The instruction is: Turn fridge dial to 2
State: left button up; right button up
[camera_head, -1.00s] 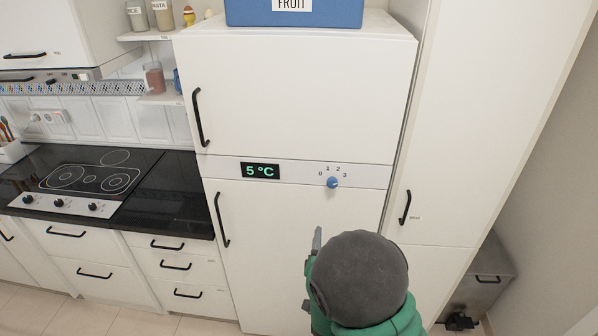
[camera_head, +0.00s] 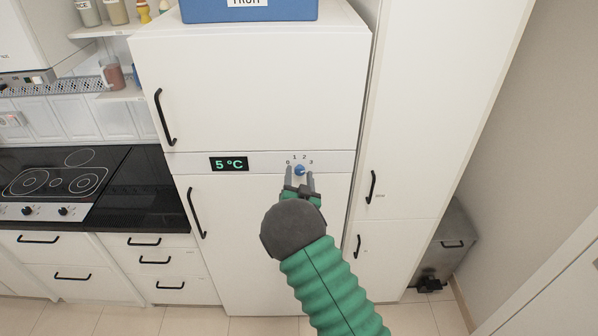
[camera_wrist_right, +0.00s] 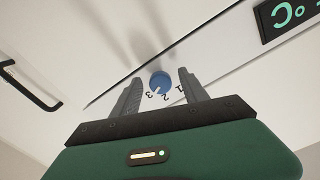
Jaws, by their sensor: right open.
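The blue fridge dial (camera_head: 299,170) sits on the strip between the two fridge doors, with the numbers 0, 1, 2 and 3 around it. The dial also shows in the wrist view (camera_wrist_right: 160,81), between my fingers. Which number its mark points to is too small to tell. My right gripper (camera_head: 300,177) is open, with one finger on each side of the dial and a gap visible beside it. It also shows in the wrist view (camera_wrist_right: 158,88). The display (camera_head: 229,164) reads 5 °C. My left gripper is not in view.
The upper fridge door handle (camera_head: 164,117) and lower door handle (camera_head: 196,213) are at the fridge's left side. A blue fruit box (camera_head: 250,10) stands on top. A black hob counter (camera_head: 132,190) is at left, and a tall white cabinet (camera_head: 425,110) is at right.

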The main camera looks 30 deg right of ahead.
jog(key=shift+w+d, duration=0.15)
jog(key=shift+w, duration=0.05)
grip_shut()
jog(key=shift+f, duration=0.1)
jog(key=shift+f+n+b, duration=0.1)
jog(key=shift+n+b, duration=0.6)
jog(key=shift+b, duration=0.15)
jog(key=shift+n+b, duration=0.85)
jog(key=shift+n, duration=0.25)
jog(key=n+b, duration=0.1)
jog(key=n, duration=0.2)
jog(key=shift+s+b, duration=0.1)
jog(key=shift+b, duration=0.2)
jog(key=shift+d+n+b, duration=0.1)
jog(key=shift+n+b, duration=0.2)
jog(key=shift+n, duration=0.6)
